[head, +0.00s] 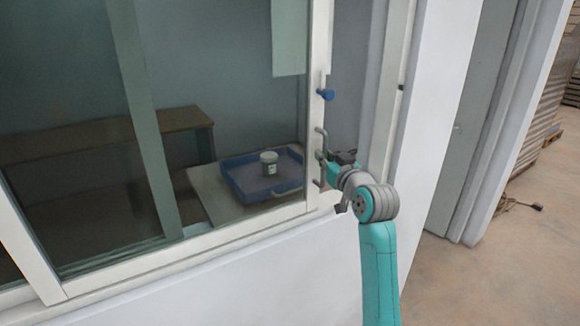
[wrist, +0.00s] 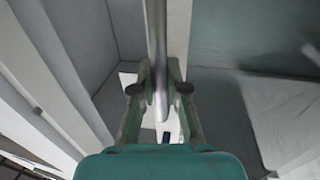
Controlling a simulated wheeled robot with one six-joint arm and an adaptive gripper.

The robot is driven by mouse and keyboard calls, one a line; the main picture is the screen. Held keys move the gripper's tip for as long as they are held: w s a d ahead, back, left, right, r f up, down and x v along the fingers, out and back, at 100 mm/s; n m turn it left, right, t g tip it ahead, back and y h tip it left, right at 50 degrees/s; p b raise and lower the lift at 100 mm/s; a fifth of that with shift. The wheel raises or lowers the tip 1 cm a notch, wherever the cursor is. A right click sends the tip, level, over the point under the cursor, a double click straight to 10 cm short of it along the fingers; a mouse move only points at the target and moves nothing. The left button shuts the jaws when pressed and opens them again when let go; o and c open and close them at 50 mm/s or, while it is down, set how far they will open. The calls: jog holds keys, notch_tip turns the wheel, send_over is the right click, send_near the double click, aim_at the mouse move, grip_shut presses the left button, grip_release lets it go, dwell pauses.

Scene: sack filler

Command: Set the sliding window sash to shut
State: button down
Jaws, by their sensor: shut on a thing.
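The sliding window sash (head: 313,120) is a glass pane with a white upright edge. A narrow open gap lies between that edge and the white jamb (head: 393,90) on its right.
Behind the glass are a blue tray (head: 233,183) with a small pot (head: 269,163) on a light table, and a brown bench (head: 110,138). The white sill (head: 180,250) runs below the sash. Open floor (head: 480,265) lies at the right.

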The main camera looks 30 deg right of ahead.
jog(key=d, duration=2.8)
jog(key=shift+r, duration=0.1)
jog(key=shift+s, duration=0.1)
jog(key=c, duration=1.2)
grip_release()
jog(key=shift+d, duration=0.1)
jog(key=s, duration=0.4)
jog(key=s+a, duration=0.1)
jog(key=s, duration=0.2)
jog(key=s+a, duration=0.1)
jog(key=s, duration=0.3)
jog(key=shift+s+a, duration=0.25)
jog(key=shift+s, duration=0.05)
